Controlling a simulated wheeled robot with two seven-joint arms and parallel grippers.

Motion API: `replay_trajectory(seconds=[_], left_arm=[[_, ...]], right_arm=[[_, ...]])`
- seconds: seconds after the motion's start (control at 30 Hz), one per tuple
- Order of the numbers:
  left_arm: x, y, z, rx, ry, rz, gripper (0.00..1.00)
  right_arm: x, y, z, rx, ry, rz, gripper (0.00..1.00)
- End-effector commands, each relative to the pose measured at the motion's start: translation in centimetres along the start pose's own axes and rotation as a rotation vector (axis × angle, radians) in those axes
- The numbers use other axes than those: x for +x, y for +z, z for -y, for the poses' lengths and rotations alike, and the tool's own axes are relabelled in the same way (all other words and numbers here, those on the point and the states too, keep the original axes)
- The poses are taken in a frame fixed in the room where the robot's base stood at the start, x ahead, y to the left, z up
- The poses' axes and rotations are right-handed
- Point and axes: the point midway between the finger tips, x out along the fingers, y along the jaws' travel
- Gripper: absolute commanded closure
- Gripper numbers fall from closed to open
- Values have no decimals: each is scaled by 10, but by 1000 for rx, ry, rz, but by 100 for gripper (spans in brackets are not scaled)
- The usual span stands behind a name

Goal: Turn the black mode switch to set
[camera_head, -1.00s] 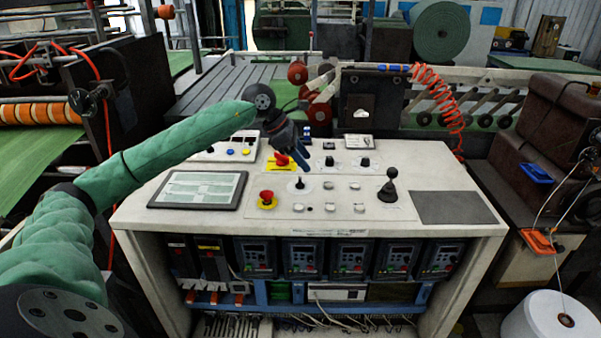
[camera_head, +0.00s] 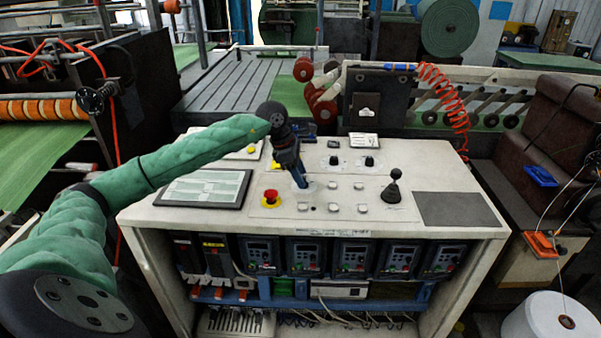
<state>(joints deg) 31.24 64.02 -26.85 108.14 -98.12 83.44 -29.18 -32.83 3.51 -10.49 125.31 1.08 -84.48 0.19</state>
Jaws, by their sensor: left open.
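The sloped white control panel (camera_head: 270,220) carries several black controls. My left gripper (camera_head: 301,183) points down at the panel, with its blue fingers at the round switch plate left of the small white buttons. The black knob on that plate is hidden by the fingers, so I cannot tell whether they touch or straddle it. The gripper is open. Two other black knobs stand further back, one at the middle (camera_head: 333,161) and one to its right (camera_head: 369,162). No label is readable, so I cannot tell which setting any knob points to. My right gripper is out of view.
A red emergency button (camera_head: 271,197) on a yellow base is just left of the fingers. A black joystick (camera_head: 393,188) stands to the right. A framed screen (camera_head: 205,188) lies at the left, a dark grey pad (camera_head: 458,209) at the right. Red rollers (camera_head: 322,95) are behind the panel.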

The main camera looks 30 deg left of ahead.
Motion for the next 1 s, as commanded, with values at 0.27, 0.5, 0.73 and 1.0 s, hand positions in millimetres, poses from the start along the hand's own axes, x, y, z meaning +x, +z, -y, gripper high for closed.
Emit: replay_trajectory(seconds=[0.27, 0.5, 0.73, 1.0], left_arm=[[8, 0, 0, 0, 1, 0, 45], [8, 0, 0, 0, 1, 0, 59], [8, 0, 0, 0, 1, 0, 90], [9, -1, 0, -27, 13, 1, 90]], right_arm=[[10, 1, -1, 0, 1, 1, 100], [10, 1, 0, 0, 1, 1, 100], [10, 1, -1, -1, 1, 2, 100], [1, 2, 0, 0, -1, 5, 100]])
